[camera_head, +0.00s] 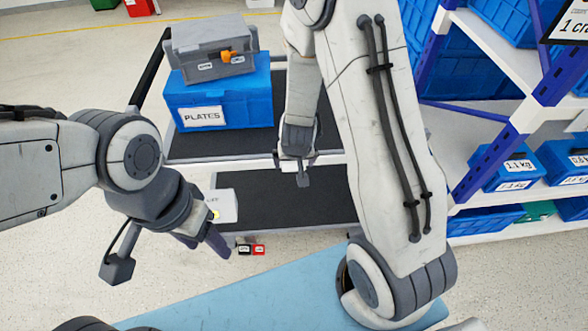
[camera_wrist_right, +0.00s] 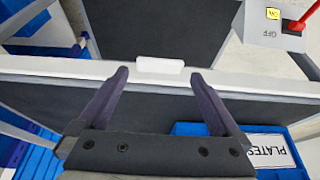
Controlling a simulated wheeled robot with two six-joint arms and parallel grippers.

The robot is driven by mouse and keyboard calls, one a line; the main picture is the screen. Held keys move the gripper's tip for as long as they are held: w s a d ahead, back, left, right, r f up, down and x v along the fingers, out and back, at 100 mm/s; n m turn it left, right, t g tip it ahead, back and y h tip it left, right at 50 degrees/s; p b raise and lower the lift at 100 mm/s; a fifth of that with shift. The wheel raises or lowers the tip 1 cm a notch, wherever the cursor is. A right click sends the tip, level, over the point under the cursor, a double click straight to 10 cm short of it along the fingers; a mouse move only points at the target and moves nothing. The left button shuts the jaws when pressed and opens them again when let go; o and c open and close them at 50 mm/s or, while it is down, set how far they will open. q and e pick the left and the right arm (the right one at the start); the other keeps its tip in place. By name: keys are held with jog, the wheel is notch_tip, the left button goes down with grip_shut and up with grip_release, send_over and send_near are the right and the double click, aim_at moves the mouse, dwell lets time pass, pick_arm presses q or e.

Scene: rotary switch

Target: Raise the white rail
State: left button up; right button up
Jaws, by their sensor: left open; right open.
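The white rail (camera_head: 334,158) runs along the front edge of the cart's upper deck. In the right wrist view the rail (camera_wrist_right: 60,68) crosses the picture, with a small white tab (camera_wrist_right: 160,66) at its middle. My right gripper (camera_head: 296,172) is over the rail; in its wrist view its fingers (camera_wrist_right: 158,76) are open on either side of the tab, with nothing held. I cannot tell whether the tips touch the rail. My left gripper (camera_head: 205,245) is open and empty at lower left, in front of the pale switch box (camera_head: 226,205), partly hiding it.
A blue PLATES crate (camera_head: 222,100) with a grey case (camera_head: 215,50) on it stands on the upper deck. The switch box, marked OFF and ON, has a red lever (camera_wrist_right: 303,18). A shelf with blue bins (camera_head: 508,172) stands right.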

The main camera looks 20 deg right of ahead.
aim_at(294, 166)
jog(key=shift+x, duration=1.45)
pick_arm(q)
jog(key=shift+f, duration=0.45)
